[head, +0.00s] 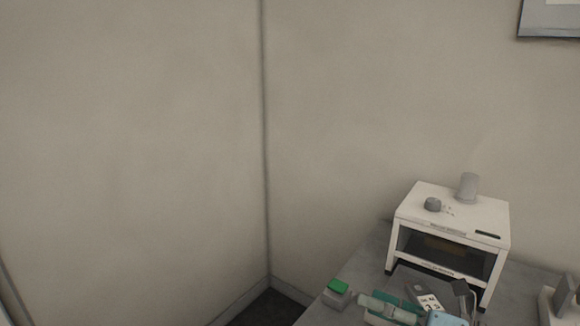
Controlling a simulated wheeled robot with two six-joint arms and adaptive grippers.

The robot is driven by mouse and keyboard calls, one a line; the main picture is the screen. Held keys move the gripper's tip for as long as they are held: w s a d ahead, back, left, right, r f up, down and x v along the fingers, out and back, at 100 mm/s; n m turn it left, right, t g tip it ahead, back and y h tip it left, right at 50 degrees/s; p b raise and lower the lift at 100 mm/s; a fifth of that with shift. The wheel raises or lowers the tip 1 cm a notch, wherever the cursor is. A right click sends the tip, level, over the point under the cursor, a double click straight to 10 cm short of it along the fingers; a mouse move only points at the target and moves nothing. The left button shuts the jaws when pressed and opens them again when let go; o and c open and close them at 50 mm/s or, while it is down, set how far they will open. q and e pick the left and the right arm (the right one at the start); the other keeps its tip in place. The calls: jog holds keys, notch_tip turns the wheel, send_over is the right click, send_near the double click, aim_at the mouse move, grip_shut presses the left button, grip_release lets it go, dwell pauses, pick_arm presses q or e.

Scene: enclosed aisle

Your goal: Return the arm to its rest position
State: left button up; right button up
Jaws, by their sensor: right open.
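A grey and white shape cut off at the lower right edge seems to be part of my right gripper (563,297). It is beside the cluttered table (365,268), to the right of the white box-shaped device, and nothing shows held in it. Its fingers are small and hard to make out, but it is open. My left gripper and left arm are not in view.
A green-topped block (337,292), a teal item (390,307) and other small things lie in front. Walls meet in a corner behind.

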jog(key=d+r+m+t+h, duration=0.55)
jog(key=m+t, duration=0.65)
jog(key=m, duration=0.4)
jog(key=s+d+f+m+g+h, duration=0.4)
jog(key=d+f+m+g+h, duration=0.2)
jog(key=d+f+m+h, duration=0.75)
jog(key=s+a+f+m+g+y, duration=0.1)
jog(key=s+a+f+m+g, duration=0.15)
jog(key=f, duration=0.35)
jog(key=s+a+f+m+g, duration=0.1)
jog(key=s+f+m+g, duration=0.25)
jog(key=f, duration=0.25)
jog(key=s+a+f+m+g+y, duration=0.1)
jog(key=s+a+f+g+y, duration=0.15)
jog(key=s+f, duration=0.35)
jog(key=s+a+f+m+g+y, duration=0.1)
jog(key=s+a+f+g, duration=0.3)
jog(key=s, duration=0.5)
notch_tip(320, 180, down, 18)
jog(key=d+g, duration=0.2)
jog(key=s+f, duration=1.3)
jog(key=s, duration=0.2)
jog(key=shift+d+g, duration=0.3)
jog(key=shift+g, duration=0.05)
